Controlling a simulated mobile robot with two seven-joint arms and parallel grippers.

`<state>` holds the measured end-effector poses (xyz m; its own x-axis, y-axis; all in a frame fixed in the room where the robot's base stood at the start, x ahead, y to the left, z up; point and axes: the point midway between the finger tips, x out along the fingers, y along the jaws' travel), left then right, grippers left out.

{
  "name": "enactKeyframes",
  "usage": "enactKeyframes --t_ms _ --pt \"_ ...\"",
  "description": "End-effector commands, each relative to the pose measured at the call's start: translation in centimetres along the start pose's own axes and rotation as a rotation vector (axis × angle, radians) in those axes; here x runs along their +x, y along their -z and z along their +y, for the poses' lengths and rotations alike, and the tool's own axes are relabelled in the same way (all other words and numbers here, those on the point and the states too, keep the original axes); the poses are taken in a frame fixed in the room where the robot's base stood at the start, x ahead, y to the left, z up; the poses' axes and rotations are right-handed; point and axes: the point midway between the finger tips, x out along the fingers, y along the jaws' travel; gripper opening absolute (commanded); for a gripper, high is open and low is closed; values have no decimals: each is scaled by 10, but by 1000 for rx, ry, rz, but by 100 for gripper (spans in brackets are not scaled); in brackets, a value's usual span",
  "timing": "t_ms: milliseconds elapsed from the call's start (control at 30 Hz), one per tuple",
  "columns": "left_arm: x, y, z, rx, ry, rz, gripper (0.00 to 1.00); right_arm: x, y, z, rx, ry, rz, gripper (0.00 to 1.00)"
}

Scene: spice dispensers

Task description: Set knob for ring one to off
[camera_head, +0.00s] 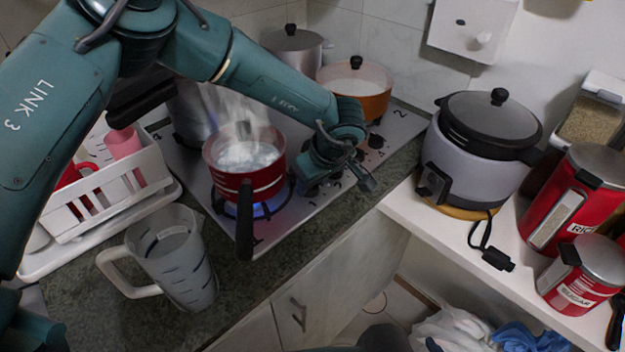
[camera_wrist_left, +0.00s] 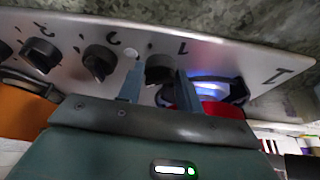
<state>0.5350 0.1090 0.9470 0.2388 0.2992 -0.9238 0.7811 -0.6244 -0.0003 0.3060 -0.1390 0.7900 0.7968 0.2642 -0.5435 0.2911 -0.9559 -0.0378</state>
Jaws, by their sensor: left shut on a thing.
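The knob for ring one (camera_wrist_left: 160,68) is dark, on the silver cooktop panel under a printed 1. My left gripper (camera_head: 365,182) reaches down to the cooktop's right edge, and its wrist hides this knob in the head view. In the left wrist view the two fingers (camera_wrist_left: 158,90) stand on either side of the knob, shut on it. Ring one (camera_head: 262,211) shows a blue flame under a red saucepan (camera_head: 262,180) with steaming contents. The flame (camera_wrist_left: 208,82) also shows in the left wrist view. My right gripper is not seen.
More knobs (camera_head: 376,141) run along the cooktop's right side. An orange pot (camera_head: 365,104) stands behind. The saucepan handle (camera_head: 245,222) points toward the front. A measuring jug (camera_head: 175,262) stands on the counter. A rice cooker (camera_head: 470,160) stands on the right shelf.

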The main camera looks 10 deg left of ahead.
Motion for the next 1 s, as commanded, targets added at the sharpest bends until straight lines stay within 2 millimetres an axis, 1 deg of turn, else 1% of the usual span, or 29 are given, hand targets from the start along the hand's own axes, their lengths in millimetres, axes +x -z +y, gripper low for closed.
enactKeyframes --t_ms 167,367,567,767,1000 --pt "1 0 0 -28 11 -1 12 1 -3 0 1 1 0 36" --pt "3 -1 2 -120 48 -1 12 4 -8 -3 2 7 6 36" --pt "4 -1 3 -272 111 -2 12 7 -6 -6 -2 18 32 36" --pt "3 0 5 -441 180 -2 12 9 -7 -11 -7 38 48 36" --pt "2 2 6 -622 256 -1 12 13 -12 -11 9 44 53 36"
